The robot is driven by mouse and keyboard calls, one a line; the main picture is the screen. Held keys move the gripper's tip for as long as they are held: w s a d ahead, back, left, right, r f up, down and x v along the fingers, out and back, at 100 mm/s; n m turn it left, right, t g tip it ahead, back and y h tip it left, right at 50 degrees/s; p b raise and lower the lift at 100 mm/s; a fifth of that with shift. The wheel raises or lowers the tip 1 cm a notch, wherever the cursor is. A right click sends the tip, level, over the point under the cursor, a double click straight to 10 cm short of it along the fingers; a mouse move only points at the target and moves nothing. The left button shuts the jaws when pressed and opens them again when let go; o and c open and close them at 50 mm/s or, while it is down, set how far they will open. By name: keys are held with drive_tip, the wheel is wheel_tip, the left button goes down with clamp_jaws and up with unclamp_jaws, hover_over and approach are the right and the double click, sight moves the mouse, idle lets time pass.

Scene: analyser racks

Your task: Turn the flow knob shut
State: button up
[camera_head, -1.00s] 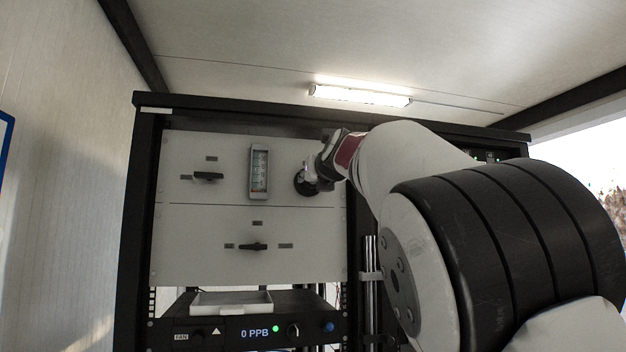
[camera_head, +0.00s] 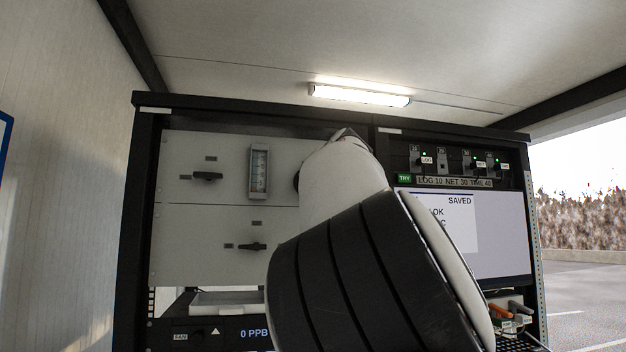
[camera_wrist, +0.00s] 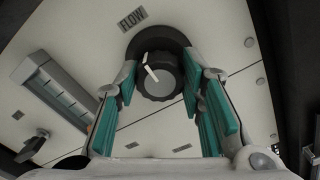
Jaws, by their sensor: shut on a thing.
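The flow knob (camera_wrist: 160,82) is a round dark knob on a wider black base, with a white pointer line. It sits below the FLOW label (camera_wrist: 131,18) on a pale panel. In the wrist view my gripper (camera_wrist: 159,76) has its teal-padded fingers on both sides of the knob and is shut on it. The pointer leans up and left in that view. In the head view my own arm hides the gripper and nearly all of the knob; only a dark sliver of its base shows. A flow gauge (camera_head: 259,172) stands left of the knob; it also shows in the wrist view (camera_wrist: 62,98).
Two black lever handles sit on the panel, an upper one (camera_head: 208,176) and a lower one (camera_head: 252,247). A white tray (camera_head: 226,303) lies on the unit reading 0 PPB. A screen (camera_head: 508,235) and a row of switches are at right.

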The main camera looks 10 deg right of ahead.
drive_tip(key=shift+f, duration=0.15)
idle(0.4)
drive_tip(key=o, duration=1.1)
drive_tip(key=shift+o, duration=0.2)
drive_tip(key=s, duration=0.7)
drive_tip(key=shift+s, duration=0.2)
